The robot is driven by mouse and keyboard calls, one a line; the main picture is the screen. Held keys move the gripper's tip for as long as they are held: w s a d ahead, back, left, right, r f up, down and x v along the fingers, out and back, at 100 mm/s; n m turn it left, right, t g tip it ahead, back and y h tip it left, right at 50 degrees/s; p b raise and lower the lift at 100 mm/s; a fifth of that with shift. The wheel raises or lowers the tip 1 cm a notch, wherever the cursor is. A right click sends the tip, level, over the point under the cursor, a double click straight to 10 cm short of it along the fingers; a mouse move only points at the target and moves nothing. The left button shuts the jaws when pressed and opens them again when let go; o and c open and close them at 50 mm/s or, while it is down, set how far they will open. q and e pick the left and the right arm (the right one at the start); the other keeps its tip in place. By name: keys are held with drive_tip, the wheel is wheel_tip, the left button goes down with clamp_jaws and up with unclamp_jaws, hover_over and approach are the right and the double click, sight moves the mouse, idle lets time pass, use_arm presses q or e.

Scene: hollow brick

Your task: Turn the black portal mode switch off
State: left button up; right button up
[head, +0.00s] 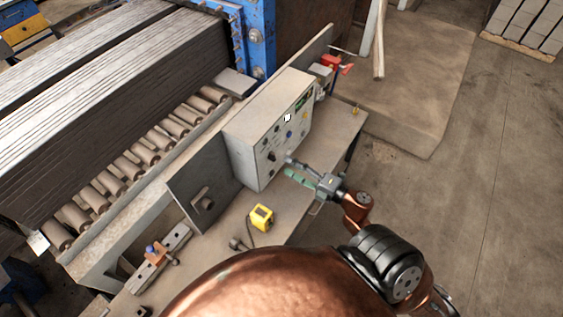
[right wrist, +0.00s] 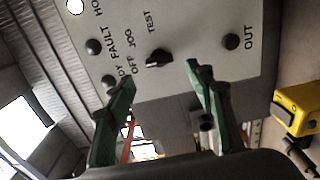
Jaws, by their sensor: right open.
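The black switch (right wrist: 158,58) is a small rotary knob on the grey control box, beside the printed words OFF, JOG and TEST in the right wrist view. In the head view the black switch (head: 272,157) is on the lower part of the front panel. I cannot tell for sure which word it points at. My right gripper (head: 289,167) is open and empty in front of the panel, close to the switch. In the right wrist view its green fingers (right wrist: 160,76) stand apart, with the switch just beyond and between their tips. My left gripper is not in view.
The control box (head: 240,152) stands on a metal bench, with other knobs and lights on its panel. A yellow device (head: 262,217) and a clamp-like tool (head: 155,254) lie nearer me. A roller conveyor with stacked sheets is behind. Open floor lies right.

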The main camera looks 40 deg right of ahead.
drive_tip(key=v, duration=0.6)
drive_tip(key=shift+s, duration=0.25)
